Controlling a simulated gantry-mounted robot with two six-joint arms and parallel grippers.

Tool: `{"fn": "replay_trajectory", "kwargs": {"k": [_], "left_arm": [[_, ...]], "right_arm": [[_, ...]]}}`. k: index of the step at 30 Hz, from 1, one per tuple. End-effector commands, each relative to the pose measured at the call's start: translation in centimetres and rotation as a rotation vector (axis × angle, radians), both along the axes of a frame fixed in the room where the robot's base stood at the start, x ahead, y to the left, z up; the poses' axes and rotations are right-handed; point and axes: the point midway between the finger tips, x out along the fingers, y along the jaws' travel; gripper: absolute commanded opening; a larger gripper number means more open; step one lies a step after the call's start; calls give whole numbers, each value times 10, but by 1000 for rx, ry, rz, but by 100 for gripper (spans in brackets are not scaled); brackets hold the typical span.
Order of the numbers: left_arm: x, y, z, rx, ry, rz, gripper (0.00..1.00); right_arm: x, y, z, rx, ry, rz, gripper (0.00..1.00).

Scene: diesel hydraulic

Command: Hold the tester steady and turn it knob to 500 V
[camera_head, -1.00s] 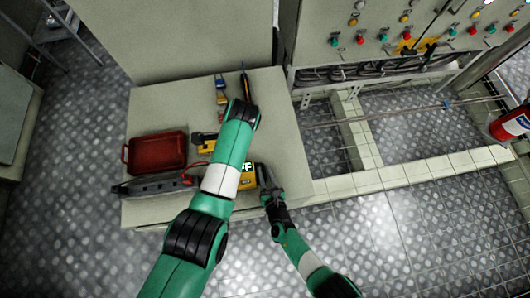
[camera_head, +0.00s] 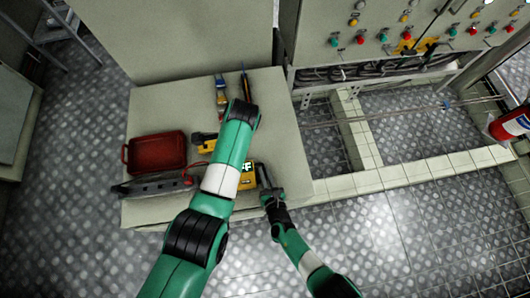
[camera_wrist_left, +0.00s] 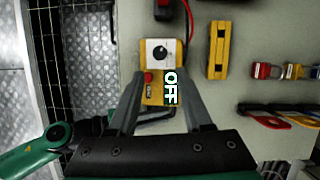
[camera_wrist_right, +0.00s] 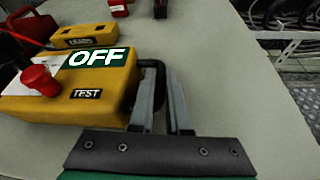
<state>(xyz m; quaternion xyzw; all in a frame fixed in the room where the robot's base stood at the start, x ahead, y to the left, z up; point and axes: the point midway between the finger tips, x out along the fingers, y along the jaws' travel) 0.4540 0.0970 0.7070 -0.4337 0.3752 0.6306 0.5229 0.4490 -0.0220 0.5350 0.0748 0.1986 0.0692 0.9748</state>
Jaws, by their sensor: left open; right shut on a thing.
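The yellow tester (camera_wrist_left: 155,92) lies on the bench, with a white dial plate, a black knob (camera_wrist_left: 160,53), a red button (camera_wrist_right: 40,80), a TEST label and a green display reading OFF. My right gripper (camera_wrist_right: 160,75) is shut on the tester's black side handle (camera_wrist_right: 154,66). In the head view my left arm covers part of the tester (camera_head: 248,180).
Padlocks (camera_wrist_left: 265,71) and other tools lie farther off. The bench right of the handle is clear.

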Motion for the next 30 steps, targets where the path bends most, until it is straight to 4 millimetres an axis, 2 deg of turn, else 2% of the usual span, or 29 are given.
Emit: {"fn": "replay_trajectory", "kwargs": {"k": [18,21,30], "left_arm": [[0,0,0,0,0,0,50],[0,0,0,0,0,0,64],[1,0,0,-6,14,-54,64]], "right_arm": [[0,0,0,0,0,0,0],[0,0,0,0,0,0,0],[0,0,0,0,0,0,0]]}}
